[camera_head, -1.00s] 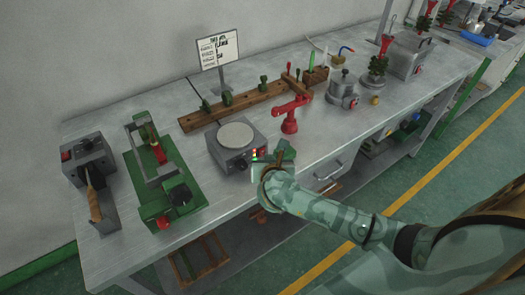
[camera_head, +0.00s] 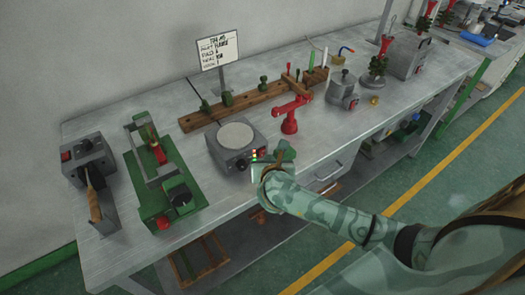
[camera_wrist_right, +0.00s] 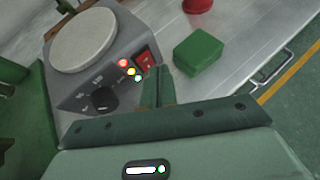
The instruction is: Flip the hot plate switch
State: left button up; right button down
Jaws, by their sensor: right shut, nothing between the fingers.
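The grey hot plate (camera_head: 216,152) with its round pale top stands near the table's front edge. In the right wrist view, the hot plate (camera_wrist_right: 75,84) shows a black knob, red, yellow and green lights, and a red rocker switch (camera_wrist_right: 145,58) on its front. My right gripper (camera_head: 262,160) is at the right end of that front. In the wrist view, its shut, empty fingers (camera_wrist_right: 159,76) are just below the switch and overlap its lower edge. I cannot tell whether they touch it. My left gripper is not in view.
A green block (camera_wrist_right: 198,52) lies right of the fingers in the wrist view. A red stand (camera_head: 290,122) is behind my right gripper. A green clamp device (camera_head: 150,190) stands left of the hot plate. A wooden rack (camera_head: 240,104) and a sign (camera_head: 218,52) are behind it.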

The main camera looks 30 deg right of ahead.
dwell(0.8)
jog(key=shift+w, duration=0.4)
jog(key=shift+w+r, duration=0.1)
jog(key=shift+w, duration=0.2)
dwell(0.6)
jog(key=shift+s, duration=0.1)
jog(key=shift+s, duration=0.65)
jog(key=shift+s, duration=0.1)
jog(key=shift+s+d+f+p, duration=0.1)
jog(key=shift+s+f+p, duration=0.1)
jog(key=shift+s, duration=0.6)
jog(key=shift+s+d+f+p, duration=0.1)
jog(key=shift+s+p, duration=0.15)
jog(key=shift+s, duration=0.55)
jog(key=shift+s+f+p, duration=0.1)
jog(key=shift+s+p, duration=0.1)
jog(key=shift+s, duration=0.6)
